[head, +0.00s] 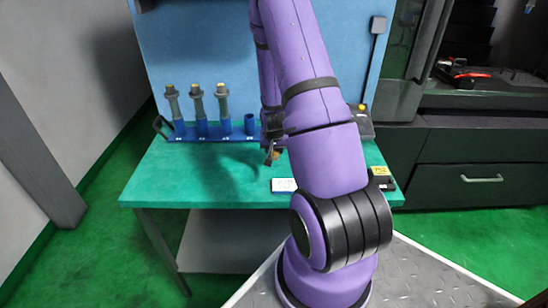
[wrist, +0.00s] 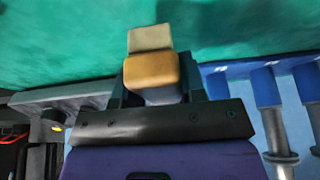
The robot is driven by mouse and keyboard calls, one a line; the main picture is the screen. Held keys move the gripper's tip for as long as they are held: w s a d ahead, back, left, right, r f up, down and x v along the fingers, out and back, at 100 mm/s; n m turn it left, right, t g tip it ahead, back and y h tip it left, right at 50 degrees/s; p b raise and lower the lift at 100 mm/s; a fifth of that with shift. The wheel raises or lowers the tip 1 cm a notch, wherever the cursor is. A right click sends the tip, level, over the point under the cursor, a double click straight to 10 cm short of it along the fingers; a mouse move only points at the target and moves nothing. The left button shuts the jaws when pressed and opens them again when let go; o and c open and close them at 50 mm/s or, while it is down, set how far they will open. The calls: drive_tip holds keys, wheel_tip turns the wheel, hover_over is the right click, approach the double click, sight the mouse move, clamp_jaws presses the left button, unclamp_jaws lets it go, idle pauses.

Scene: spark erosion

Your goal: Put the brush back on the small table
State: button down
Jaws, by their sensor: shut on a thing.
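The brush (wrist: 151,68) shows in the wrist view as a tan-brown block with a pale end, between the fingers of my gripper (wrist: 153,88). My gripper is shut on it. In the head view my gripper (head: 271,148) is small and partly hidden behind my purple arm, over the back middle of the small table (head: 165,185). The table has a green top. Only a little of the brush shows below the fingers there. I cannot tell its height above the tabletop.
A blue rack (head: 200,133) with several holders stands along the table's back left; some hold grey rods. A white card (head: 284,185) and a black box with a yellow label (head: 381,178) lie at the front right. The front left tabletop is clear.

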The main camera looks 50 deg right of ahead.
sight(274, 163)
drive_tip(key=shift+f, duration=1.95)
drive_tip(key=shift+f, duration=0.15)
drive_tip(key=c, duration=0.7)
unclamp_jaws()
